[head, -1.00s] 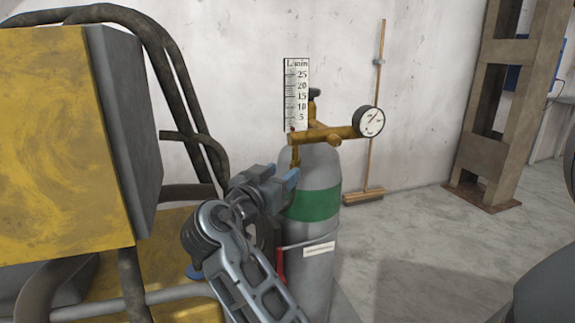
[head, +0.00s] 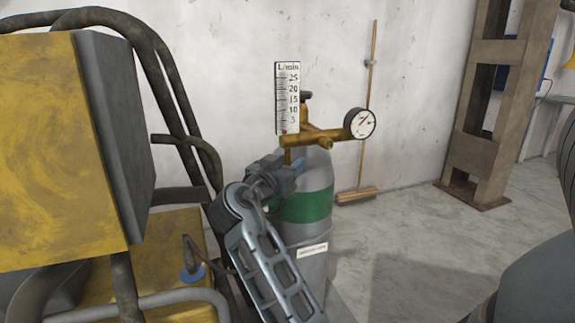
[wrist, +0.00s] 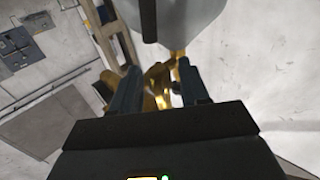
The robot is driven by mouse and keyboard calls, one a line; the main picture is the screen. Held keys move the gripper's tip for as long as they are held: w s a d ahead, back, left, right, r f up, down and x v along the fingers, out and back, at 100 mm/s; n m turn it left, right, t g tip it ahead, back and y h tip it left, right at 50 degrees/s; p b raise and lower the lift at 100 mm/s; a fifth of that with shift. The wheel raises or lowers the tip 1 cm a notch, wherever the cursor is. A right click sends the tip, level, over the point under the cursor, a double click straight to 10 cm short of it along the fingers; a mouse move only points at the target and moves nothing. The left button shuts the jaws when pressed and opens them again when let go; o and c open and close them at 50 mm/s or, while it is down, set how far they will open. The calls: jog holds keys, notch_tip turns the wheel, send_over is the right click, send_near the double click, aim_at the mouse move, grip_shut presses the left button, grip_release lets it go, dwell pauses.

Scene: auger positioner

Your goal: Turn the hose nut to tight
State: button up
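A grey gas cylinder (head: 305,207) with a green band stands upright, with a brass regulator (head: 310,137) on top. The brass outlet under the flow scale, where the hose nut sits, is mostly hidden behind my gripper (head: 294,168) in the head view. In the wrist view my gripper (wrist: 158,80) has its two fingers apart, with a brass fitting (wrist: 160,84) showing between them. I cannot tell whether either finger touches it. The nut's own outline and how tight it is cannot be made out.
A round gauge (head: 359,123) sticks out to the right of the regulator, and the L/min scale (head: 287,97) rises above it. A yellow machine (head: 65,150) with dark tube rails stands close on the left.

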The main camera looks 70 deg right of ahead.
grip_shut()
jog(key=shift+n+t, duration=0.4)
jog(key=shift+t, duration=0.2)
jog(key=shift+n+t, duration=0.7)
jog(key=shift+t, duration=0.4)
jog(key=n+t+p, duration=0.2)
jog(key=t, duration=0.1)
jog(key=shift+s+r+t+y, duration=0.1)
jog(key=shift+r+t+y, duration=0.05)
jog(key=shift+t+y, duration=0.25)
jog(key=n+t+y+p, duration=0.2)
jog(key=n+t+p, duration=0.1)
jog(key=t+p, duration=0.1)
jog(key=shift+r+p, duration=0.1)
jog(key=shift+p, duration=0.4)
jog(key=shift+n+t+y+p, duration=0.3)
jog(key=shift+n+t+p, duration=0.2)
jog(key=shift+p, duration=0.25)
jog(key=shift+f+n+t+y+p, duration=0.3)
jog(key=shift+t+p, duration=0.1)
jog(key=shift+p, duration=0.05)
